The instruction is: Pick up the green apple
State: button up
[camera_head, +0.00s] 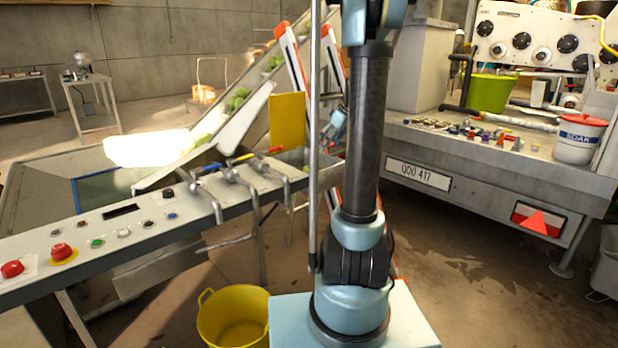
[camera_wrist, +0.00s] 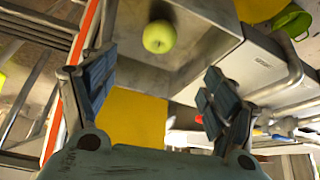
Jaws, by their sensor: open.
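A green apple (camera_wrist: 159,37) shows in the wrist view at the top centre, resting in a grey metal tray (camera_wrist: 215,50). My gripper (camera_wrist: 160,88) is open, its two blue-padded fingers spread left and right. The apple appears beyond the fingertips, in line with the gap between them, and nothing is held. In the head view, part of my gripper (camera_head: 336,128) shows behind my arm column. I cannot make out this single apple there. Several green apples (camera_head: 237,99) lie on the sloping conveyor in that view.
The tray walls stand around the apple. A yellow panel (camera_wrist: 133,118) lies below it in the wrist view, with an orange-edged frame (camera_wrist: 84,35) at left. The head view shows a control bench (camera_head: 140,218), a yellow bucket (camera_head: 233,315) and a trailer (camera_head: 480,165) at right.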

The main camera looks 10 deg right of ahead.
aim_at(311, 167)
jog(key=x, duration=1.7)
jog(key=shift+w+a, duration=0.15)
jog(key=shift+w, duration=0.05)
jog(key=c, duration=1.2)
